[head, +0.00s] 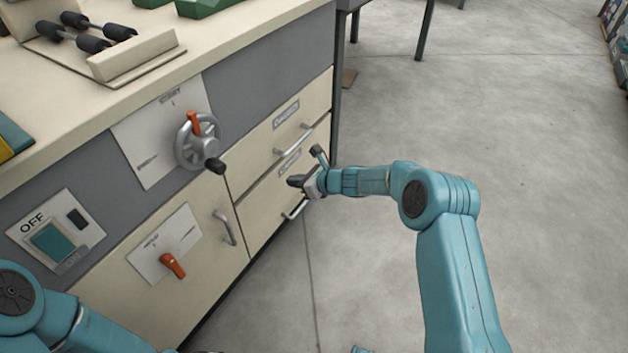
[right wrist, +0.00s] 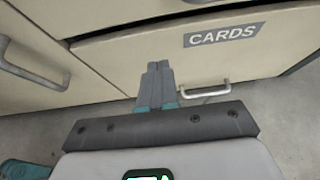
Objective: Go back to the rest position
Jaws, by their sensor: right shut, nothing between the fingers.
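My right gripper (head: 297,182) is in front of the drawers at the right end of the cabinet. In the right wrist view its fingers (right wrist: 157,80) are together with nothing between them. They point at the face of the drawer labelled CARDS (right wrist: 260,62), above and to the left of its metal handle (right wrist: 205,90). I cannot tell whether the fingertips touch the drawer face. Part of my left arm (head: 50,315) shows at the lower left of the head view, but its gripper is not visible.
The cabinet front carries a handwheel (head: 196,142) with an orange pointer, an orange knob (head: 173,265), an OFF switch panel (head: 55,235) and a door handle (head: 224,228). A roller unit (head: 130,55) stands on the top. The floor (head: 530,130) to the right is open.

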